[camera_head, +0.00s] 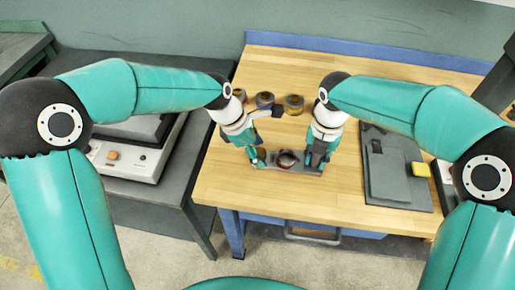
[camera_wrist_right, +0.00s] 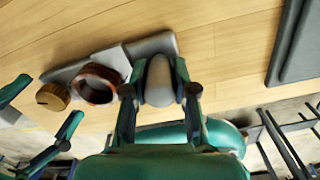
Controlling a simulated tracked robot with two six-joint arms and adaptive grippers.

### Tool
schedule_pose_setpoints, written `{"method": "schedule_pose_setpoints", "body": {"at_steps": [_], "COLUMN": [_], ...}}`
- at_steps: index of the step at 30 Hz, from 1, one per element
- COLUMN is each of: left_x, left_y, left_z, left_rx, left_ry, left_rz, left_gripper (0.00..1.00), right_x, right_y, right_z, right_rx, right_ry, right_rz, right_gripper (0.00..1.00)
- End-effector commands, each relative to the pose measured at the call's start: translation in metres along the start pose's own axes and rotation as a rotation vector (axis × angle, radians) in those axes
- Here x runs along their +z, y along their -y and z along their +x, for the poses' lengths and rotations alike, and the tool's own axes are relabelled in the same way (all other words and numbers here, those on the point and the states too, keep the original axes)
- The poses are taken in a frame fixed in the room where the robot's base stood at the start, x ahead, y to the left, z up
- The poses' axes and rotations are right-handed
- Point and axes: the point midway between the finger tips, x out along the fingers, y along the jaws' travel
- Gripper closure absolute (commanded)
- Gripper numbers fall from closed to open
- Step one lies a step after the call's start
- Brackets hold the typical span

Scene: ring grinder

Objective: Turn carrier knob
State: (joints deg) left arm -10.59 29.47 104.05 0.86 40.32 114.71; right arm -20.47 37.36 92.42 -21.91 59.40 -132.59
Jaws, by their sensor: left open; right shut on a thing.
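The grey carrier (camera_head: 300,171) lies near the table's front edge with a dark reddish-brown ring (camera_head: 287,158) in its middle. The ring (camera_wrist_right: 95,84) and a ridged brass knob (camera_wrist_right: 52,97) at the carrier's left end show in the right wrist view. My right gripper (camera_head: 317,163) is shut on the carrier's rounded grey handle (camera_wrist_right: 158,80), one finger on each side. My left gripper (camera_head: 256,158) is at the knob end; its spread fingers (camera_wrist_right: 42,110) are open beside the knob, apart from it in the right wrist view.
Several small round containers (camera_head: 265,100) stand behind the grippers on the wooden table (camera_head: 235,185). A dark grey plate (camera_head: 398,180) with a block and a yellow item (camera_head: 420,169) lies at right. A white machine (camera_head: 125,158) stands on the left bench.

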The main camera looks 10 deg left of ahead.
Motion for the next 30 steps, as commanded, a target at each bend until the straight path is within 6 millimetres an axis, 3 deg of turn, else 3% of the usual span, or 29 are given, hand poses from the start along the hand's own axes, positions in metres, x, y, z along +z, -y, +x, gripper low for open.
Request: {"method": "schedule_pose_setpoints", "body": {"at_steps": [6,17,30], "left_x": [0.0001,0.0000,-0.0001], "left_y": [-0.0001,-0.0003,-0.0016], "left_z": [0.0001,-0.0002,-0.0002], "left_rx": [0.000,0.001,-0.028], "left_ry": [0.000,0.000,-0.002], "left_rz": [0.000,0.000,0.072], "left_gripper": [0.36,0.96,0.96], "right_x": [0.0004,0.0003,0.0001], "right_y": [0.0001,0.0000,0.0001], "right_z": [-0.0006,-0.0006,-0.0006], "right_rx": [0.000,0.000,0.000], "right_ry": [0.001,0.001,0.001], "right_rz": [0.000,0.000,-0.001], "right_gripper": [1.00,1.00,1.00]}}
